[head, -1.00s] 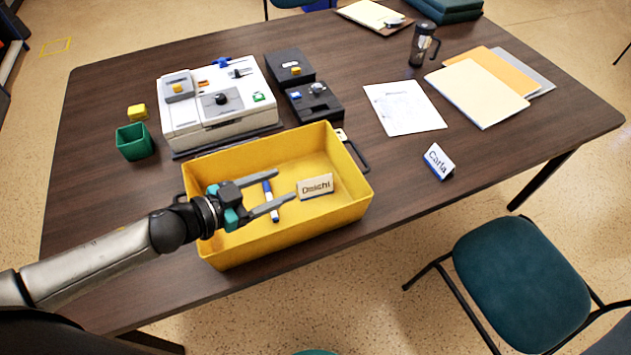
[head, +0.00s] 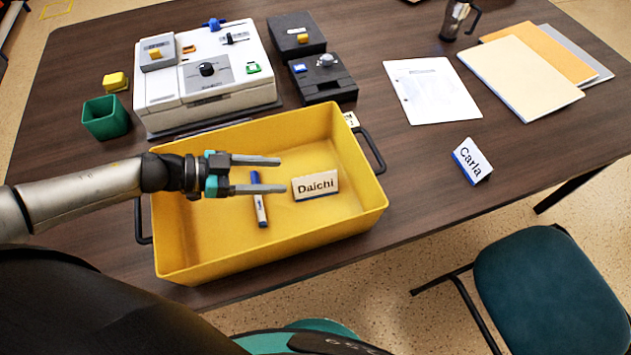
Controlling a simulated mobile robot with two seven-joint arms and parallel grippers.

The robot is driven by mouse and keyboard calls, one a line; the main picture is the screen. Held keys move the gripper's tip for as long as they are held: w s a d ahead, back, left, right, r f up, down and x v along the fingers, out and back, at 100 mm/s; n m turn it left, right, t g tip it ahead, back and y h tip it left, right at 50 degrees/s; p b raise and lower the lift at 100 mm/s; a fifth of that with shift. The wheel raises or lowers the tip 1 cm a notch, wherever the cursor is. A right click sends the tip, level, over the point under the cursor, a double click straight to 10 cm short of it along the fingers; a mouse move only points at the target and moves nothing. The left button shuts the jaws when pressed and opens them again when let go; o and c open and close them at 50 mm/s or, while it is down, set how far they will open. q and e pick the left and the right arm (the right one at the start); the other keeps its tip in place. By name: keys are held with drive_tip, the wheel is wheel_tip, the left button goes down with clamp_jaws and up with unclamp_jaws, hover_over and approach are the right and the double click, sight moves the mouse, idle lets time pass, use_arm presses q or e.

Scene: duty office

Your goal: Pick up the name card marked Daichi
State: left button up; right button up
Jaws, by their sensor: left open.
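The name card marked Daichi (head: 316,185) stands inside the yellow bin (head: 270,252), right of its middle, with its lettering facing me. My left gripper (head: 283,174) is over the bin, its two fingers apart and pointing right toward the card. Its fingertips appear just left of the card in the picture, with nothing between them. I cannot tell the exact height of the fingers above the bin floor. My right gripper is not in view.
A blue and white marker (head: 259,200) lies in the bin, partly under the left gripper. A second card marked Carla (head: 471,161) stands on the table (head: 420,215) to the right. A white machine (head: 205,85) and a green cup (head: 106,119) stand behind the bin.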

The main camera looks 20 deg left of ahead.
sight(306, 177)
use_arm(q)
drive_tip(key=x, duration=0.5)
drive_tip(key=shift+d+b, duration=0.15)
drive_tip(key=shift+b, duration=0.25)
drive_tip(key=b+x, duration=0.1)
drive_tip(key=x, duration=0.2)
drive_tip(key=shift+w+d+f, duration=0.1)
drive_tip(key=shift+d+f, duration=0.15)
drive_tip(key=shift+d, duration=0.05)
drive_tip(key=shift+w+d+f, duration=0.1)
drive_tip(key=shift+w+d, duration=0.05)
drive_tip(key=shift+d, duration=0.1)
clamp_jaws()
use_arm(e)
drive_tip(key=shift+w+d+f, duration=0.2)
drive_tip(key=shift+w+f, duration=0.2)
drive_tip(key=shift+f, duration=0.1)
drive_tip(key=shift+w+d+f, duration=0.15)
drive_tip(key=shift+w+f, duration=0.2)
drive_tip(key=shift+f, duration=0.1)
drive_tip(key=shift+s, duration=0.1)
